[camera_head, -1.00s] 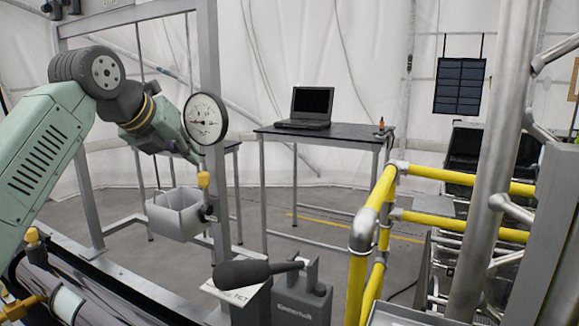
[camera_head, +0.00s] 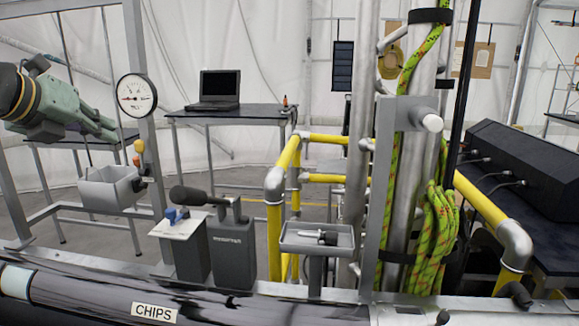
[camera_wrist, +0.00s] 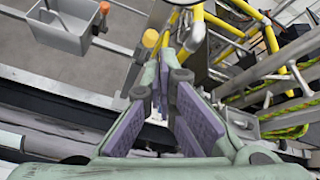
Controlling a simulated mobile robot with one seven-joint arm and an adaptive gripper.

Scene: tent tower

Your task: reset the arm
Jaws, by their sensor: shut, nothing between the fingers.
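My green-grey arm reaches in from the left edge of the head view. My gripper (camera_head: 104,127) is at its end, in front of the far table and left of the round gauge (camera_head: 136,95). In the wrist view my gripper (camera_wrist: 162,85) shows purple finger pads and is shut, with nothing held. The fingers are above the floor and rails, apart from the grey bin (camera_wrist: 66,30) at the upper left. The rest of the arm is cut off by the frame.
Yellow rails (camera_head: 274,215) and a metal post with green rope (camera_head: 440,215) stand centre and right. A grey tray (camera_head: 318,238) holds a small tool. A black-handled tool (camera_head: 193,196) sits on a holder. A laptop (camera_head: 217,90) rests on the far table.

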